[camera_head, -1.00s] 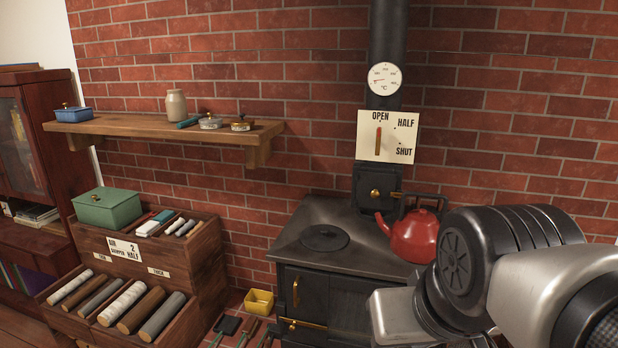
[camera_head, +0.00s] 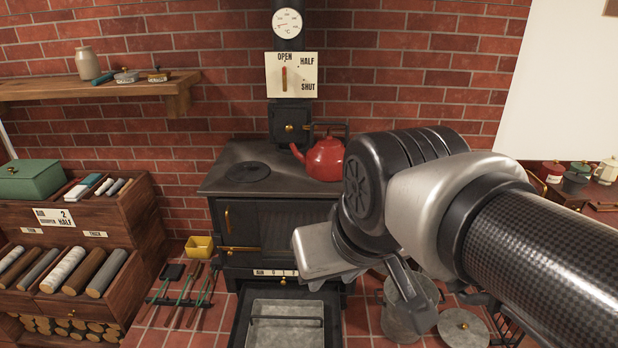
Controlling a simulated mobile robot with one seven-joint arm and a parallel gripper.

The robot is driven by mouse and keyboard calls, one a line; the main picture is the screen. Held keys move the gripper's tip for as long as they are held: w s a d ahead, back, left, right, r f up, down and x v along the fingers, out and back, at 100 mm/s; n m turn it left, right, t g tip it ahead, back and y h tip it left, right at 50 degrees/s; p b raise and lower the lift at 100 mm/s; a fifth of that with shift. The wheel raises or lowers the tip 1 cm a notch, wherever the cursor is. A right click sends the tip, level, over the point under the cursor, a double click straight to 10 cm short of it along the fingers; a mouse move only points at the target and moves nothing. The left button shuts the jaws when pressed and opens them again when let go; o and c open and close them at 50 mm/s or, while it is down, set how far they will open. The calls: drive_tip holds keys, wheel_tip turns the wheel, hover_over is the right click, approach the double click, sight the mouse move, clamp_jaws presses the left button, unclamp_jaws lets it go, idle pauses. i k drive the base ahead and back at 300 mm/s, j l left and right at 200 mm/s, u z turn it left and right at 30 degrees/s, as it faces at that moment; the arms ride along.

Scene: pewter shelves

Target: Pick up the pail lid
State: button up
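The pail lid (camera_head: 463,327) is a round grey metal disc with a small knob, low at the bottom right of the head view. It lies on the brick floor beside a grey metal pail (camera_head: 397,318). My arm and gripper partly cover the pail. My gripper (camera_head: 375,285) hangs in front of the stove, above and to the left of the lid and apart from it.
The black stove (camera_head: 270,225) with a red kettle (camera_head: 325,160) stands behind my gripper. A grey ash pan (camera_head: 285,328) sits low in front of it. Tools (camera_head: 183,287) and a yellow box (camera_head: 199,246) are at the left. A dark wire rack (camera_head: 507,325) is right of the lid.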

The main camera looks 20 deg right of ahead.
sight(458, 327)
drive_tip(key=k+z, duration=0.15)
drive_tip(key=z, duration=1.2)
drive_tip(key=j+z, duration=0.35)
drive_tip(key=k+j+z, duration=0.1)
drive_tip(key=j+z, duration=0.3)
drive_tip(key=k+j, duration=0.1)
drive_tip(key=i+l+u, duration=0.35)
drive_tip(key=i+l, duration=0.2)
drive_tip(key=i+l+u, duration=0.2)
drive_tip(key=l, duration=0.25)
drive_tip(key=i+l+u, duration=0.2)
drive_tip(key=l, duration=0.25)
drive_tip(key=i+l+u, duration=0.15)
drive_tip(key=l, duration=0.3)
drive_tip(key=i+j, duration=0.05)
drive_tip(key=i, duration=0.05)
